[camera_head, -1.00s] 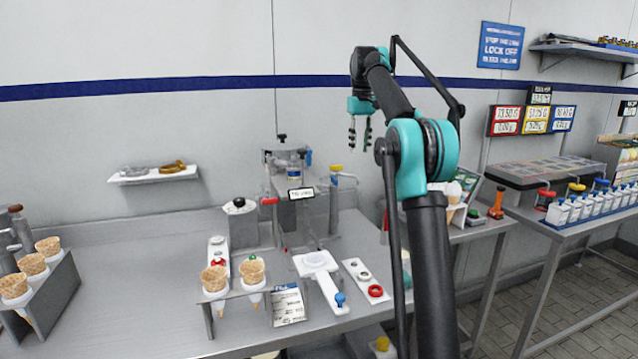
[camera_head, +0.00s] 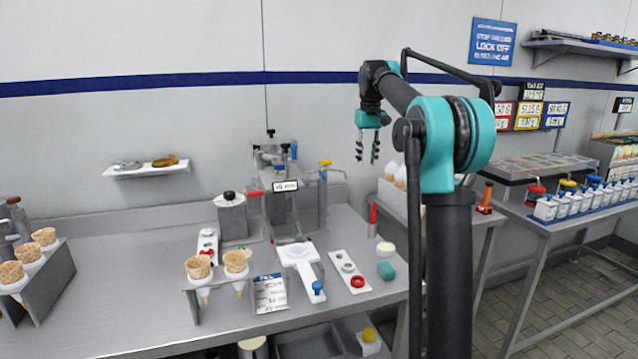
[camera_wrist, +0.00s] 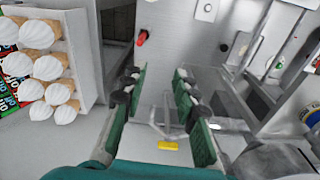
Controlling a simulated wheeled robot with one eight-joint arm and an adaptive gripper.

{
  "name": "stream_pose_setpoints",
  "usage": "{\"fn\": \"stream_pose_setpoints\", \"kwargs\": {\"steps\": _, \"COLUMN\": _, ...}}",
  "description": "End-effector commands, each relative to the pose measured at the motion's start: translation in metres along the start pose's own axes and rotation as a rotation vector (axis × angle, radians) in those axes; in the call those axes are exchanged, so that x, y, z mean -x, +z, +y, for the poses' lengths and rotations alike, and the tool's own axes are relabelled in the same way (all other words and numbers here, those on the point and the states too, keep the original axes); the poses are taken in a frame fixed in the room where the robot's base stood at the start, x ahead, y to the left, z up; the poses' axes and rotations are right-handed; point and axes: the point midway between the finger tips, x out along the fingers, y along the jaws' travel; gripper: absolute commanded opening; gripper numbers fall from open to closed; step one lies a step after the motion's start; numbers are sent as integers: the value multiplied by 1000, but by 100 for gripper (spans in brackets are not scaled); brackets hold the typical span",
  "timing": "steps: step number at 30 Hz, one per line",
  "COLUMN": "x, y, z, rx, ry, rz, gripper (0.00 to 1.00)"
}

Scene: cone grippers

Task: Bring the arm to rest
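My gripper (camera_head: 367,152) hangs fingers down in the head view, above the back of the steel table and right of the dispensing machine. In the wrist view my gripper (camera_wrist: 160,90) has its two green finger pads well apart, with nothing between them. The steel tabletop and a yellow-handled part (camera_wrist: 168,144) show below the gap. The gripper touches nothing that I can see.
The dispensing machine (camera_head: 285,185) stands at the back of the table (camera_head: 120,265). Cones (camera_head: 199,267) stand in a front rack. White-topped cones (camera_wrist: 48,67) sit in a holder at left in the wrist view. A second table (camera_head: 565,230) stands at right. The left tabletop is mostly clear.

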Motion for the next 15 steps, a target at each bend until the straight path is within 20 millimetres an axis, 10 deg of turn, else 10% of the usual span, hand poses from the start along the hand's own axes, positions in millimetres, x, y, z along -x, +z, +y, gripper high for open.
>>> {"fn": "stream_pose_setpoints", "kwargs": {"steps": 8, "x": -67, "y": 68, "z": -4, "rx": -61, "ry": 13, "rz": 72, "gripper": 29}}
{"fn": "stream_pose_setpoints", "kwargs": {"steps": 15, "x": -154, "y": 172, "z": -18, "rx": -128, "ry": 25, "rz": 154, "gripper": 29}}
